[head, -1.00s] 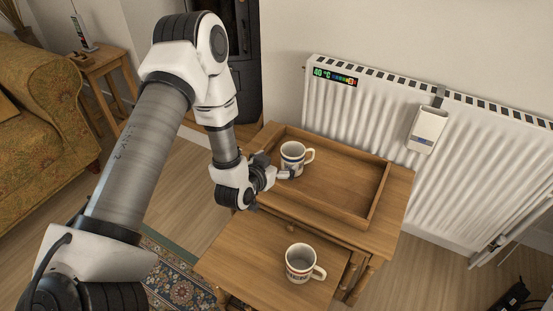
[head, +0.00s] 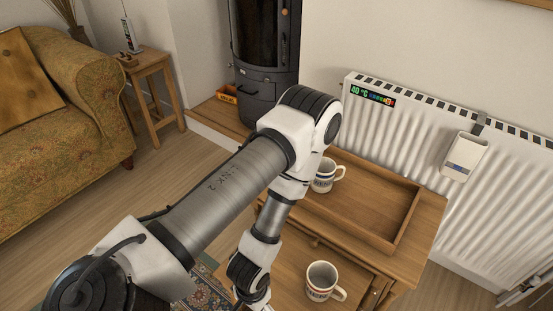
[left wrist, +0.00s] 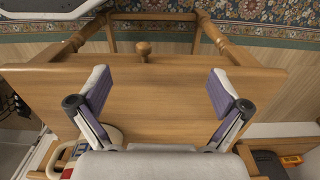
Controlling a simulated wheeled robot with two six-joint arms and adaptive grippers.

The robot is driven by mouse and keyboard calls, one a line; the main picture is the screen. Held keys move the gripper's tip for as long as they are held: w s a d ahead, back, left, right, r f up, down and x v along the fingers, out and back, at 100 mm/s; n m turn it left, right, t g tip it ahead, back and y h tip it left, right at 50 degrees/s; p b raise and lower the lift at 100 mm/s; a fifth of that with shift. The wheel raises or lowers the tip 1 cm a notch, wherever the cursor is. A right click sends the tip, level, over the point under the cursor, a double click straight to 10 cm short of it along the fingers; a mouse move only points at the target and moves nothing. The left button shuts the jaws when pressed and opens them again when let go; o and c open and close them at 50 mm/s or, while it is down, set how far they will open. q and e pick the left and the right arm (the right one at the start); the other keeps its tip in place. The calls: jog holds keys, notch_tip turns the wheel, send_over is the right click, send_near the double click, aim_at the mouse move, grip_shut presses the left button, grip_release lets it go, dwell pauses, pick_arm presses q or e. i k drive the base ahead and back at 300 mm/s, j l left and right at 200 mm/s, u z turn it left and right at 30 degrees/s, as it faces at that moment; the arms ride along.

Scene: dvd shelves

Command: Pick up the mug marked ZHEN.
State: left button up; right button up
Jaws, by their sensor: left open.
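One white mug (head: 323,181) with a blue band stands in the wooden tray at the back, partly behind my left arm. Another white mug (head: 321,282) with a red band and dark lettering stands upright on the lower table. I cannot read either marking. My left gripper (left wrist: 160,85) is open and empty over the bare wooden tabletop in the left wrist view; in the head view it is at the bottom edge, left of the red-banded mug, its fingers barely visible. A pale mug part (left wrist: 113,136) shows at lower left of the wrist view, mostly hidden. My right gripper is not in view.
The wooden tray (head: 409,215) sits on the upper table against the white radiator (head: 400,130). The lower table (left wrist: 180,75) has a round knob and free surface left of the mug. A sofa (head: 60,110), side table (head: 150,68) and black stove (head: 265,80) stand behind at left.

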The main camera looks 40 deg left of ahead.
aim_at(323, 276)
jog(key=k+j+z, duration=0.25)
jog(key=k+z, duration=0.2)
jog(key=k+j+z, duration=0.1)
jog(key=k+z, duration=0.25)
jog(key=z, duration=0.15)
